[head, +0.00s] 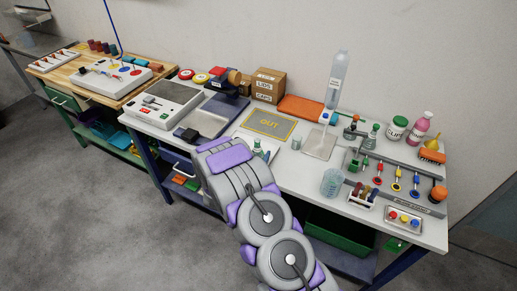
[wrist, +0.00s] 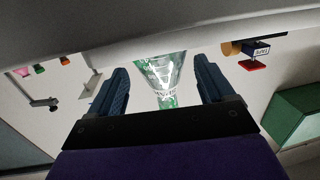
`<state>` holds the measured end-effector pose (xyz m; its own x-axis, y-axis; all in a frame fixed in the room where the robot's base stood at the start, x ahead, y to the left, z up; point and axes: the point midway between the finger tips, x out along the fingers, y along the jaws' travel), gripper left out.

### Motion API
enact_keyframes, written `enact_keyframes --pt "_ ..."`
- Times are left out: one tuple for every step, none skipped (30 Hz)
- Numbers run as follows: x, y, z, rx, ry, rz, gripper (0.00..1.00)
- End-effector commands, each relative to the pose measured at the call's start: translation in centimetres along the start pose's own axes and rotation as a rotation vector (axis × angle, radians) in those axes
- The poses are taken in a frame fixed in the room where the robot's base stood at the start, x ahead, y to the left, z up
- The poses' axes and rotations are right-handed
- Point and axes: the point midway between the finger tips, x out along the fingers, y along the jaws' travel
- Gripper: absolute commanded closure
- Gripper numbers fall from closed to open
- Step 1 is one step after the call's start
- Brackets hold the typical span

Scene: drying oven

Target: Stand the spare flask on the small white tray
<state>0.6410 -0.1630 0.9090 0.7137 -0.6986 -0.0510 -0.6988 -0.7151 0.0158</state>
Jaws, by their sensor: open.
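A clear conical flask with green tint and white markings (wrist: 160,76) stands between my gripper's fingers (wrist: 160,88) in the wrist view, which is upside down. The fingers are open on either side of it; I cannot tell whether they touch it. In the head view a green-tinted glass (head: 257,147) shows just past my arm, which hides my gripper there. A pale patch (head: 267,154) beside that glass is mostly hidden; I cannot tell whether it is the small white tray. Another green flask (head: 372,135) stands at the right of the bench.
A yellow OUT mat (head: 268,124) lies behind my arm. A stand with a pale base (head: 319,145), a small grey cup (head: 296,143) and a clear beaker (head: 332,182) are to the right. Cardboard boxes (head: 268,88) stand at the back.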

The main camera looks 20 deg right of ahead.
Motion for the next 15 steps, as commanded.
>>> enact_keyframes --pt "-1.1 -0.1 0.0 -0.001 -0.005 -0.003 0.18" --pt "-1.7 -0.1 0.0 -0.002 -0.006 -0.004 0.18" --pt "-2.5 -0.1 0.0 -0.005 -0.006 -0.004 0.18" --pt "-3.0 -0.1 0.0 -0.004 -0.005 -0.003 0.18" --pt "-3.6 -0.1 0.0 -0.003 -0.004 -0.002 0.18" --pt "-4.2 -0.1 0.0 -0.002 -0.003 -0.002 0.18" --pt "-4.7 -0.2 0.0 -0.002 -0.002 -0.004 0.18" --pt "-5.2 -0.2 0.0 -0.002 -0.003 -0.004 0.18" --pt "-5.7 -0.2 0.0 -0.002 -0.004 -0.003 0.18" --pt "-6.1 -0.1 0.0 -0.001 -0.004 -0.002 0.18" --pt "-6.4 -0.1 0.1 -0.001 -0.005 -0.001 0.18" --pt "-6.8 -0.1 0.1 -0.001 -0.004 -0.001 0.18" --pt "-7.1 -0.1 0.1 -0.001 -0.004 -0.001 0.18" --pt "-7.3 -0.1 0.0 -0.001 -0.003 -0.001 0.18" --pt "-7.5 0.0 0.0 -0.002 -0.002 -0.001 0.18"
